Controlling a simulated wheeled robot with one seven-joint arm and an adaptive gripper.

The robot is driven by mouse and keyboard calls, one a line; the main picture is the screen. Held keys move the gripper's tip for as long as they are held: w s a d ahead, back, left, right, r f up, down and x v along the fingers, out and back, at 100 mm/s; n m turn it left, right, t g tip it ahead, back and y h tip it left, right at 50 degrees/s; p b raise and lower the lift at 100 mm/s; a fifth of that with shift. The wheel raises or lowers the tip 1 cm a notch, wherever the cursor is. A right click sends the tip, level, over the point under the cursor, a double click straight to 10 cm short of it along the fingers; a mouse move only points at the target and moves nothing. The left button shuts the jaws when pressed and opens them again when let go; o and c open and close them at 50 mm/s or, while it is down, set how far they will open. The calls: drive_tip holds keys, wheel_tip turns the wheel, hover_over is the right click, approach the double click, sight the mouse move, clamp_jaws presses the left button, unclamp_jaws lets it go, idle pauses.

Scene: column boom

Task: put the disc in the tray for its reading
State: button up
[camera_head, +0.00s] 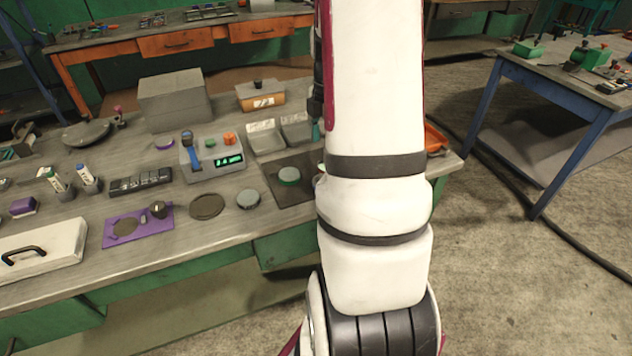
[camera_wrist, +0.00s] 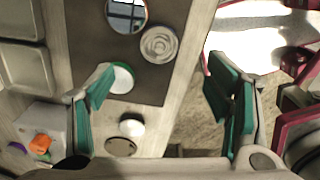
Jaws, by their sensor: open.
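Several round discs lie near my gripper (camera_wrist: 160,65), which is open and empty above the dark mat (camera_wrist: 150,84). On the mat are a green-rimmed pale disc (camera_wrist: 122,78), a grey ringed disc (camera_wrist: 160,43) and a shiny mirror-like disc (camera_wrist: 127,12). The green-rimmed disc (camera_head: 289,175) also shows in the head view. A pale disc (camera_head: 248,199) lies off the mat; it shows in the wrist view (camera_wrist: 132,126) too. I cannot tell which disc is meant. Two grey trays (camera_head: 265,138) (camera_head: 297,129) stand behind the mat. A device has a lit green display (camera_head: 229,160), too small to read.
A dark round pad (camera_head: 206,206) and a purple plate (camera_head: 138,225) lie left of the discs. A grey box (camera_head: 174,100) and an orange-fronted box (camera_head: 262,97) stand behind. An orange tray (camera_head: 435,138) is at the bench's right end. My arm hides part of the bench.

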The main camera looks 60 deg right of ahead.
wheel_tip(320, 180, down, 11)
drive_tip(key=shift+w+a+r, duration=0.1)
drive_tip(key=shift+r, duration=0.1)
drive_tip(key=c, duration=1.7)
drive_tip(key=shift+r, duration=0.85)
drive_tip(key=shift+s+r, duration=0.2)
drive_tip(key=shift+r, duration=0.9)
drive_tip(key=s+a+r, duration=0.1)
drive_tip(key=s+a, duration=0.6)
drive_tip(key=s, duration=0.6)
drive_tip(key=shift+s+a, duration=0.15)
drive_tip(key=shift+s, duration=0.25)
drive_tip(key=shift+w+r, duration=0.1)
